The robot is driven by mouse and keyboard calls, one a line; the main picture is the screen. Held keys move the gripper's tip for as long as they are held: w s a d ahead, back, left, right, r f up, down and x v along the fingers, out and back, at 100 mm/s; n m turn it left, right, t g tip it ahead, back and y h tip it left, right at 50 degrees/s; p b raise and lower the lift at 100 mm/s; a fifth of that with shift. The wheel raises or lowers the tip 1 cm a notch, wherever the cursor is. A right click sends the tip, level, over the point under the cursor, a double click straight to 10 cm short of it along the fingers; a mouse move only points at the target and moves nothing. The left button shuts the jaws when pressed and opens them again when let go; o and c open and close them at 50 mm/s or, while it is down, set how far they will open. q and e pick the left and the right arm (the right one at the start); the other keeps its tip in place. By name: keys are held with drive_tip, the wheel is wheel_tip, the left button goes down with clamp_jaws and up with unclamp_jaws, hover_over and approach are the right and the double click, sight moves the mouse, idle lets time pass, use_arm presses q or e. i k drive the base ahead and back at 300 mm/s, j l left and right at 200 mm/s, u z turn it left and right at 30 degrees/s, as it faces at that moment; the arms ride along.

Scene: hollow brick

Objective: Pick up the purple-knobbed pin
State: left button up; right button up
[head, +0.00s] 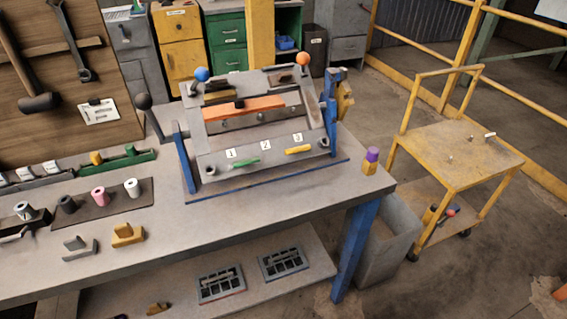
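The purple-knobbed pin (372,154) stands upright near the right end of the workbench. Its purple knob shows on top of a small yellow block (369,168); any shank below the knob is hidden. It is just right of the tilted fixture's base, close to the bench edge. Neither of my grippers is in view.
The tilted fixture (220,172), with blue side supports and blue and orange ball knobs, fills the middle of the workbench (200,228). Several small parts lie on the left. A grey bin (390,240) and yellow cart (455,160) stand right. The bench front is mostly clear.

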sight(373, 154)
drive_tip(key=l+u, duration=0.3)
drive_tip(key=l, duration=0.45)
drive_tip(key=l+u, duration=0.3)
drive_tip(key=l, duration=0.45)
